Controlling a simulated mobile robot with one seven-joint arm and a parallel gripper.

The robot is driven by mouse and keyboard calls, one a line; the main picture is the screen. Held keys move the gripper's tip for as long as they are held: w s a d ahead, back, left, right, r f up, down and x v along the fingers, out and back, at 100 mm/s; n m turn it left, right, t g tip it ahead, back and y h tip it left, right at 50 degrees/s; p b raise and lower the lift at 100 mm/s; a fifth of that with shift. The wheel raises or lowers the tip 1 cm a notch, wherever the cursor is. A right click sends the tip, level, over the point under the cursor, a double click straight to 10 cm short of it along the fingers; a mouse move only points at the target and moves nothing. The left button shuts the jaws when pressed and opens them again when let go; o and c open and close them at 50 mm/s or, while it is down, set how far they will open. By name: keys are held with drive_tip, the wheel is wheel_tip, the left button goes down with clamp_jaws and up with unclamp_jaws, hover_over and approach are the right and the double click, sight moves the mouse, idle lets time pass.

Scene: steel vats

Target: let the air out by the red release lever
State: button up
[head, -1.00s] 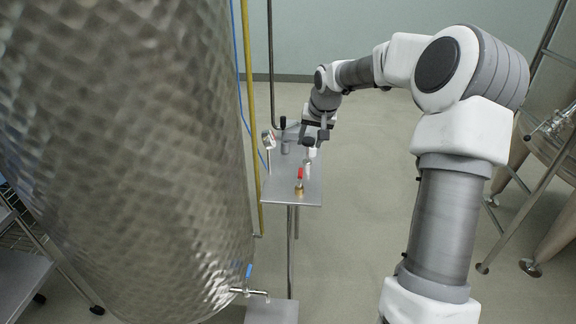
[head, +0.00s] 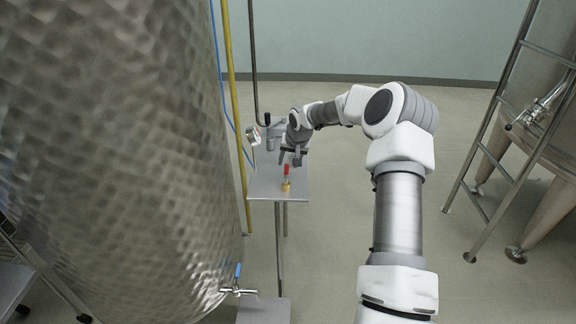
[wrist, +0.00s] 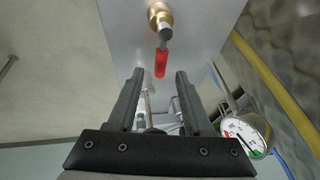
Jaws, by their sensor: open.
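The red release lever (head: 286,169) sits on a brass valve (head: 286,186) at the near part of a small steel stand plate. In the wrist view the red lever (wrist: 161,63) points from the brass fitting (wrist: 160,17) toward the space between my fingers. My gripper (head: 292,158) is over the plate, just behind the lever in the head view. In the wrist view my gripper (wrist: 157,75) is open, with its two dark fingers apart. The lever's red tip lies close to the gap between the fingertips. I cannot tell whether anything touches.
A pressure gauge (wrist: 243,136) stands beside the plate (head: 262,184). A large steel vat (head: 110,150) fills the left, with a blue-handled tap (head: 238,280) low down. A yellow pipe (head: 236,120) runs upright by the plate. Another vat (head: 545,100) with a ladder stands right. Floor between is clear.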

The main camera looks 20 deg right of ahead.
drive_tip(key=shift+x, duration=1.05)
clamp_jaws()
idle(0.7)
